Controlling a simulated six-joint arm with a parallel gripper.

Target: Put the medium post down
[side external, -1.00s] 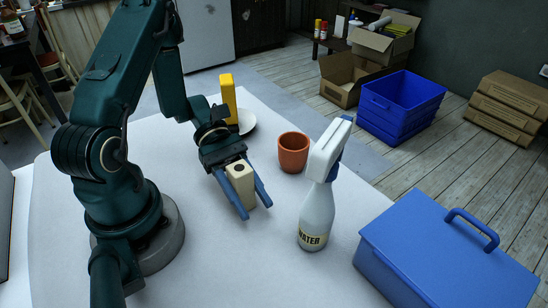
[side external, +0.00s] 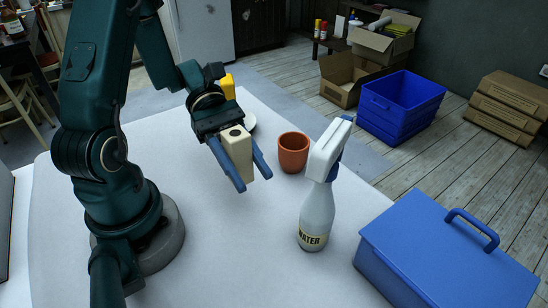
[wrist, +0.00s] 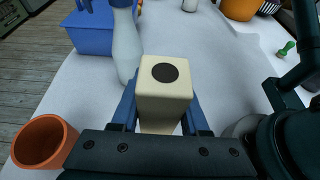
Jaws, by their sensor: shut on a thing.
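The post, a cream upright block with a dark round spot on its top, stands between my gripper's blue fingers; I take it as the medium post (side external: 237,150). My gripper (side external: 254,178) is shut on it and holds it above the white table (side external: 290,225). In the wrist view the post (wrist: 164,98) fills the middle between the fingers, its top facing the camera. Its lower end is largely hidden there.
A terracotta pot (side external: 293,153) and a spray bottle (side external: 317,215) stand right of my gripper. A blue toolbox (side external: 445,250) is at front right. A yellow object (side external: 228,88) and a white dish (side external: 250,125) are partly hidden behind my gripper. The table's front middle is clear.

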